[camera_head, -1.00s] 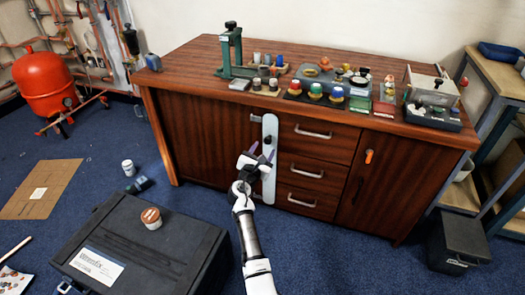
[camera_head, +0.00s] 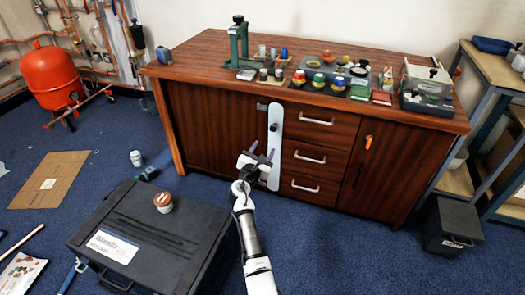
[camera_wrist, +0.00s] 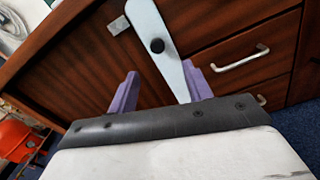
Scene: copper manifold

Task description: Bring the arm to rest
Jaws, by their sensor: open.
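My gripper (camera_head: 256,158) is open and empty, with its purple fingers spread, in front of the wooden cabinet (camera_head: 215,130). My arm reaches up from the bottom middle of the head view. In the wrist view my gripper (camera_wrist: 160,92) shows its two purple fingers apart, with nothing between them held. A pale grey upright bar (camera_head: 275,130) with a dark knob is on the cabinet front, just beyond my fingers. The bar (camera_wrist: 155,30) also shows in the wrist view, passing behind the right finger. I cannot tell whether a finger touches it.
A black case (camera_head: 185,240) with a brown-lidded jar (camera_head: 163,202) lies on the floor left of my arm. Bottles and tools crowd the cabinet top. A black bin (camera_head: 452,228) stands at right. Blue carpet (camera_head: 340,250) is clear right of my arm.

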